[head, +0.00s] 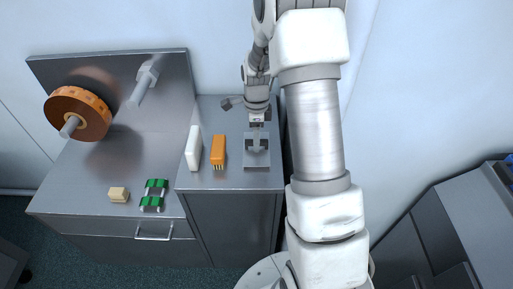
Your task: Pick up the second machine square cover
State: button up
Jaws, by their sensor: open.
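A grey square cover (257,158) with a raised grip on top lies on the right part of the metal worktop, near its front right edge. It looks like the square cover of the task, and no other such cover shows. My gripper (257,122) is open, just behind and above the cover's raised grip. Whether the fingers touch the grip or stay apart is too small to tell.
Left of the cover stand an orange block (218,151) with pins and a white block (194,148). Farther left are a green part (153,195), a beige block (119,195) and an orange wheel (78,113) on the upright panel (112,72). The worktop's middle left (125,155) is clear.

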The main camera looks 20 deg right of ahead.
grip_shut()
jog(key=shift+r, duration=0.1)
dwell(1.2)
